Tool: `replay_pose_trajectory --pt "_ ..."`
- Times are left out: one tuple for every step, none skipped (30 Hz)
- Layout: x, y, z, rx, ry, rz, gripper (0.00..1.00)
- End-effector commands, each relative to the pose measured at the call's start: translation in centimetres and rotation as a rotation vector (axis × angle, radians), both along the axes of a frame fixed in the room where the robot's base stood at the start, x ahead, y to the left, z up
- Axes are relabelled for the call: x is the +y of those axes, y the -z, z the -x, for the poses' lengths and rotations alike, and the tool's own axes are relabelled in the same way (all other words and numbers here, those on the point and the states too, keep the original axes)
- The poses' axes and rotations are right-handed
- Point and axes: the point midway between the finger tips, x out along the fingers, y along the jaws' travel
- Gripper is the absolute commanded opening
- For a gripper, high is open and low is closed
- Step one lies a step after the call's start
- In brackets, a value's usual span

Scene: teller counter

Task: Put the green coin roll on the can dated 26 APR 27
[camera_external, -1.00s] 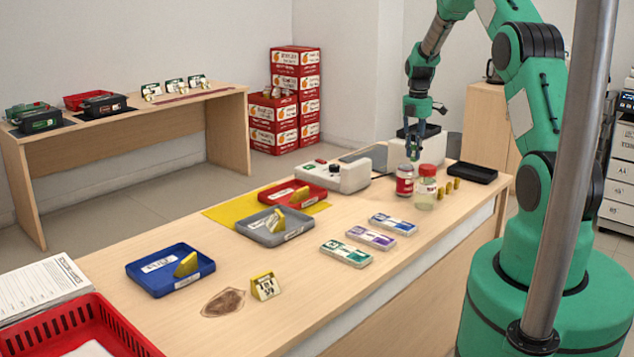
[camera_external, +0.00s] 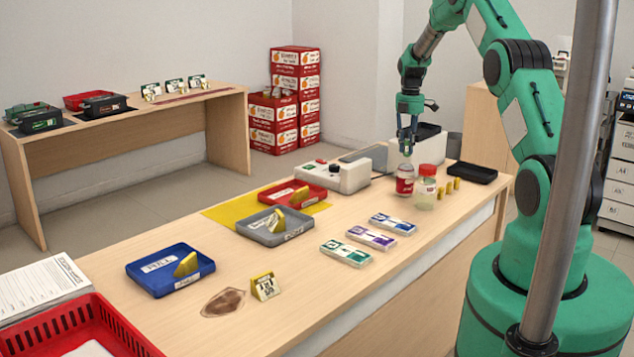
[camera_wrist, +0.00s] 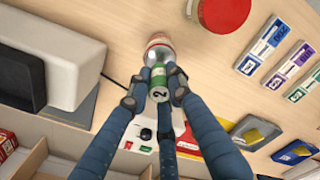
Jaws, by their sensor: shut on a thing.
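My gripper (camera_external: 406,151) is above the counter, directly over or just behind the red-labelled can (camera_external: 405,180). In the wrist view, my gripper (camera_wrist: 156,88) is shut on the green coin roll (camera_wrist: 158,80), whose end faces the camera. The can (camera_wrist: 159,47) shows just beyond the roll there; the roll overlaps it in the picture, and I cannot tell whether they touch. The can stands upright on the counter. Its date cannot be read. In the external view the roll is too small to make out between the fingers.
A red-lidded jar (camera_external: 426,187) stands close to the right of the can, with small yellow rolls (camera_external: 448,188) beyond it. A white machine (camera_external: 336,176) is to the left. Flat blue, purple and green packs (camera_external: 345,253) lie in front. The counter between is clear.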

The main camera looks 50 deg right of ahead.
Motion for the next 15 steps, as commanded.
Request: replay_pose_trajectory --pt "0.0 0.2 0.0 0.0 0.0 0.0 0.0" --pt "0.0 0.4 0.0 0.001 0.0 0.0 0.0" --pt "0.0 0.7 0.0 0.001 0.0 0.0 0.0" --pt "0.0 1.0 0.0 0.001 0.0 0.0 0.0" --pt "0.0 1.4 0.0 0.001 0.0 0.0 0.0" --pt "0.0 1.9 0.0 0.001 0.0 0.0 0.0" --pt "0.0 2.2 0.0 0.001 0.0 0.0 0.0" --pt "0.0 2.5 0.0 0.001 0.0 0.0 0.0" --pt "0.0 2.9 0.0 0.0 0.0 0.0 0.0" --pt "0.0 3.1 0.0 0.0 0.0 0.0 0.0" --pt "0.0 3.3 0.0 0.0 0.0 0.0 0.0" --pt "0.0 3.4 0.0 0.0 0.0 0.0 0.0" --pt "0.0 3.5 0.0 0.0 0.0 0.0 0.0" --pt "0.0 3.5 0.0 0.0 0.0 0.0 0.0" --pt "0.0 3.5 0.0 0.0 0.0 0.0 0.0"
